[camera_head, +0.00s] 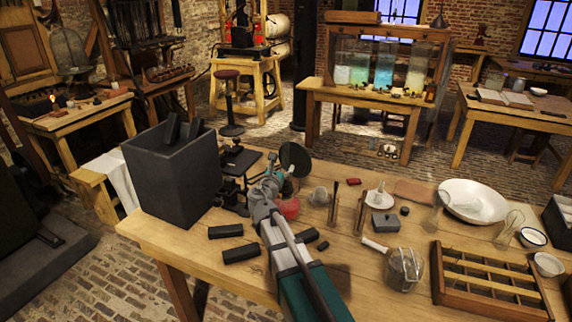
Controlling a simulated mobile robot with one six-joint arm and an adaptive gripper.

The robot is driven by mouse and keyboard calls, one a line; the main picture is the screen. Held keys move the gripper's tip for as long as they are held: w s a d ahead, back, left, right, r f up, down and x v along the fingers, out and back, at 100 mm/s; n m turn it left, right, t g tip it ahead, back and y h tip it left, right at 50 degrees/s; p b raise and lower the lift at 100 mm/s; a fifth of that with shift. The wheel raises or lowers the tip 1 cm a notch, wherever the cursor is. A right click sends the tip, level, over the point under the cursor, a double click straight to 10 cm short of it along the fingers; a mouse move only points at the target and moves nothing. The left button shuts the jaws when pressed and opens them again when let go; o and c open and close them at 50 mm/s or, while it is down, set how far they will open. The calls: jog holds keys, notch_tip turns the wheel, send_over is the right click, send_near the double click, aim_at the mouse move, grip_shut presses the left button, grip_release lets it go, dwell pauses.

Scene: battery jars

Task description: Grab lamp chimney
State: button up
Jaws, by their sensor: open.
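My gripper (271,170) is open over the middle of the wooden workbench, small in the picture, with nothing visible between its fingers. A slim clear glass piece (437,213), which looks like a lamp chimney, stands upright on the bench, left of the white basin and well to the right of my gripper. A second clear glass piece (509,229) stands in front of the basin; I cannot tell which of the two is the chimney. Neither is touched by my gripper.
The bench (160,232) also holds a dark square jar (168,190), black bars (242,253), a glass jar (402,270), a white basin (473,201) and a compartmented wooden tray (490,310). Small items crowd the area between my gripper and the basin.

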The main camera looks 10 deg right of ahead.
aim_at(285, 161)
jog(key=shift+w, duration=0.1)
dwell(0.3)
jog(key=shift+x, duration=2.6)
jog(key=shift+c, duration=0.3)
grip_shut()
